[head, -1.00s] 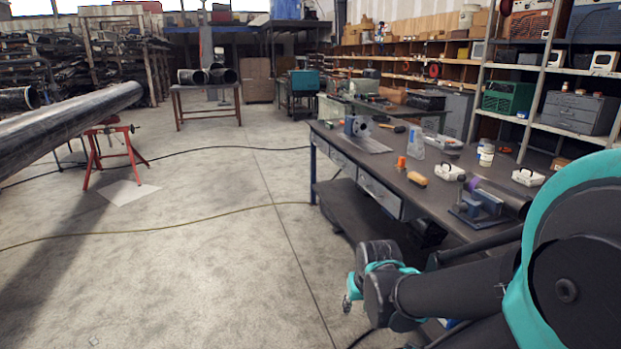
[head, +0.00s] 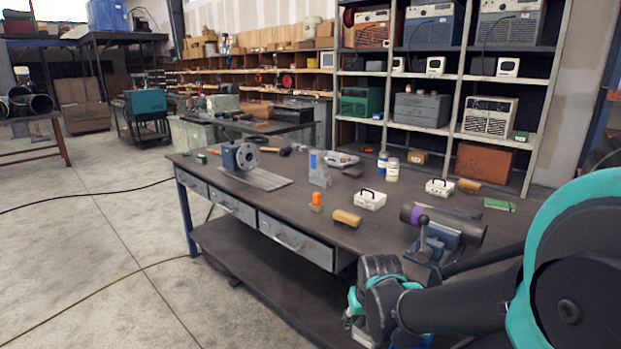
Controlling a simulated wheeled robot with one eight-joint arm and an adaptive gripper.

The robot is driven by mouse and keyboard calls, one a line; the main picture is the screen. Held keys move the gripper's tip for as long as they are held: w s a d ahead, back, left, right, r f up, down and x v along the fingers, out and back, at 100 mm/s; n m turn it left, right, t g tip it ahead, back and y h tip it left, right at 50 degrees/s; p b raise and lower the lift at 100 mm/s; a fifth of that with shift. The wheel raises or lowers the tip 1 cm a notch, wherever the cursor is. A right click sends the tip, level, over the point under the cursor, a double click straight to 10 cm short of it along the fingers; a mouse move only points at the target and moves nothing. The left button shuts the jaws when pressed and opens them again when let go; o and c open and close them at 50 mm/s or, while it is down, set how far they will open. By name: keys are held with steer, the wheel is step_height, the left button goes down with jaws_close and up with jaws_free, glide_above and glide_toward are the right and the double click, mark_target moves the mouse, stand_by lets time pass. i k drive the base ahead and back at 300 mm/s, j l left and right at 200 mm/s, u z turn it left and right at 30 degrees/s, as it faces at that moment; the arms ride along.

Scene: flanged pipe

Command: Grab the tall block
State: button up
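The tall block is most likely the upright grey and blue piece (head: 320,170) standing near the middle of the workbench (head: 290,205); it is small in view and I cannot make out its details. My gripper (head: 356,318) is low in the picture, in front of the bench's near edge and well apart from that block. Its fingers are mostly hidden behind my wrist, so I cannot tell whether they are open or shut.
Shelves (head: 450,77) stand behind. Open floor (head: 95,255) lies left.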

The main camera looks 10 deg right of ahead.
mark_target(320, 176)
steer(key=i+j+z, duration=0.1)
steer(key=z, duration=0.2)
steer(key=i+j+z, duration=0.1)
steer(key=z, duration=0.25)
steer(key=j+z, duration=0.35)
steer(key=j, duration=0.3)
steer(key=j+z, duration=0.35)
steer(key=j, duration=0.35)
